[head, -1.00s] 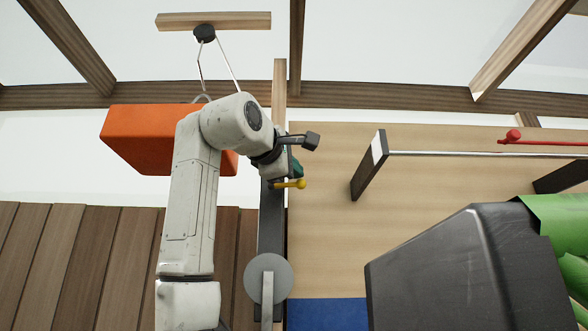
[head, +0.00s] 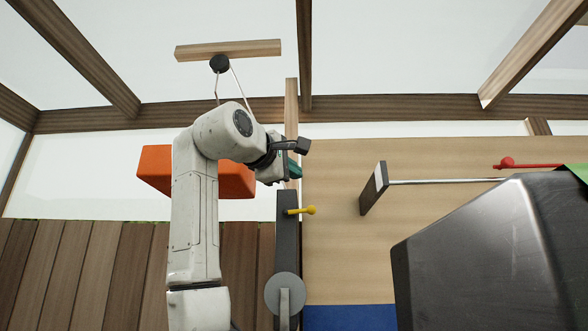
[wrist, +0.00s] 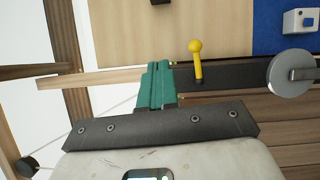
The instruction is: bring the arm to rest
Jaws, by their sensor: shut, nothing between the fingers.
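My gripper (head: 293,167) is at the end of my raised white arm (head: 195,225), left of the middle in the head view. In the wrist view its green fingers (wrist: 155,85) are together with nothing between them. A yellow-knobbed lever (head: 309,210) on a dark upright bar (head: 286,235) is just below the gripper in the head view, with a visible gap between them. The lever also shows right of the fingers in the wrist view (wrist: 196,60).
An orange box (head: 154,168) is behind my arm. A wooden panel (head: 335,250) stands to the right, with a metal rod (head: 440,181) and a red-knobbed rod (head: 508,164). A large dark object (head: 480,255) fills the lower right. A grey disc (head: 285,293) is below the lever.

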